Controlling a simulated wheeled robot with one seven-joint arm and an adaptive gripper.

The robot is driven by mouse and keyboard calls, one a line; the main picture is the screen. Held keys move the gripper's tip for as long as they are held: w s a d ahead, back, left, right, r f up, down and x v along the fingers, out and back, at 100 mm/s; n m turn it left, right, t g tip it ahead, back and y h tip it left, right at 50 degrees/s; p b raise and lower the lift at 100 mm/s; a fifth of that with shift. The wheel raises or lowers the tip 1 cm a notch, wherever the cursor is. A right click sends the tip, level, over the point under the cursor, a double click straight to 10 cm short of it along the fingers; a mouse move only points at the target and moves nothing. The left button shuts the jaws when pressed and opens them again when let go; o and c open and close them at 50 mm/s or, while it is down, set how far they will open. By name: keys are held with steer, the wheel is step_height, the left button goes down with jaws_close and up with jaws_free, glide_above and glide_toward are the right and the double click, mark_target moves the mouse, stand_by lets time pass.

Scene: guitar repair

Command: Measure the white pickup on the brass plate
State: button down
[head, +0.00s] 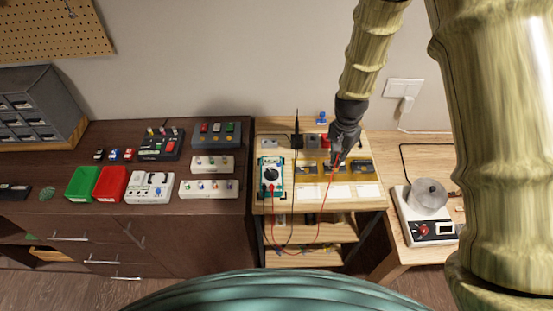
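A teal multimeter (271,175) with a black dial stands at the left of the light wooden bench. A red lead (326,205) runs from it in a loop up to my gripper (338,157). My gripper points down over the middle of the row of pickups and appears shut on a red probe (334,164), its tip too small to make out. A black probe (297,137) stands upright at the left. Dark pickups (361,168) (307,168) sit along a yellowish strip; the middle one is partly hidden by my gripper. I cannot tell which pickup is white.
White cards (338,191) lie in front of the pickups. Small pieces and a blue item (321,118) stand behind them. A dark cabinet with pedals (160,145) and red and green bins (83,183) is at left. A scale-like device (428,210) is at right.

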stand_by(0.7)
steer(key=shift+r+p, duration=2.05)
steer(key=shift+r, duration=1)
